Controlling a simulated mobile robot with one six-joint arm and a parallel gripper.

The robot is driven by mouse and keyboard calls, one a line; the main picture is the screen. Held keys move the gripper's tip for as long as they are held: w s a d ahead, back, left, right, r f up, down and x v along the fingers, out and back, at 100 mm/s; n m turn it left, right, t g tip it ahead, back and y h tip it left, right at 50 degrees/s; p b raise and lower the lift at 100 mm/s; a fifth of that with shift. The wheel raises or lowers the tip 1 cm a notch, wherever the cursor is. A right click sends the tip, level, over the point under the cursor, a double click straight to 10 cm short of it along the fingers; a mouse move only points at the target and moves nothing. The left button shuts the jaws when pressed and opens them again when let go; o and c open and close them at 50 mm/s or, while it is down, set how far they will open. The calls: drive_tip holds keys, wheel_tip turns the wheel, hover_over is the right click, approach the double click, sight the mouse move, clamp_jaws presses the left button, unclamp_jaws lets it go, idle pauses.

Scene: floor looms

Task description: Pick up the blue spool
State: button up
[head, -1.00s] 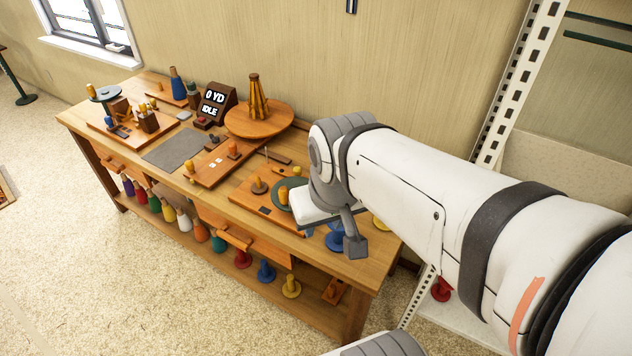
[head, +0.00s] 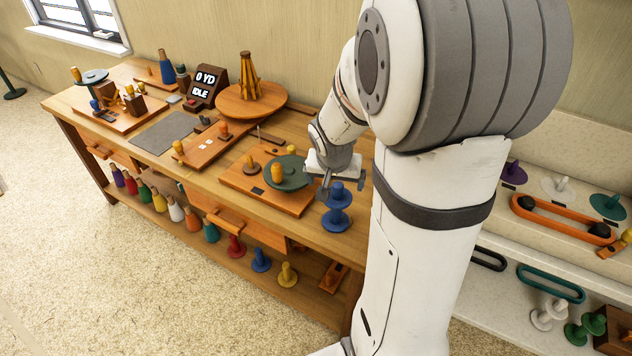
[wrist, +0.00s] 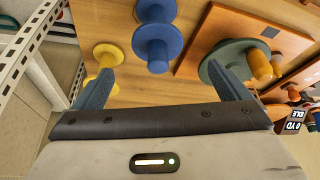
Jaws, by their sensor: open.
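A blue spool (head: 337,212) with flanges and a top knob stands upright near the front right edge of the wooden workbench. In the wrist view the blue spool (wrist: 157,40) lies ahead of the fingers, between their directions, apart from both. My gripper (head: 343,182) is open and empty, just behind the spool in the head view; the spool's top partly overlaps it. In the wrist view my gripper's (wrist: 160,72) two blue-grey fingers are spread wide. Another blue spool (head: 261,260) stands on the bench's lower shelf.
A green disc with an orange peg (head: 286,172) sits left of the spool, near one finger in the wrist view. A yellow spool (wrist: 107,55) is near the other finger. A white shelf with spools and an orange loop (head: 562,220) stands at right.

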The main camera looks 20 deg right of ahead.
sight(338, 191)
drive_tip(key=x, duration=0.6)
drive_tip(key=d+x, duration=0.1)
drive_tip(key=x, duration=0.2)
drive_tip(key=shift+w+r+b, duration=0.25)
drive_tip(key=shift+b, duration=0.05)
drive_tip(key=shift+c, duration=0.4)
drive_tip(key=c, duration=1.4)
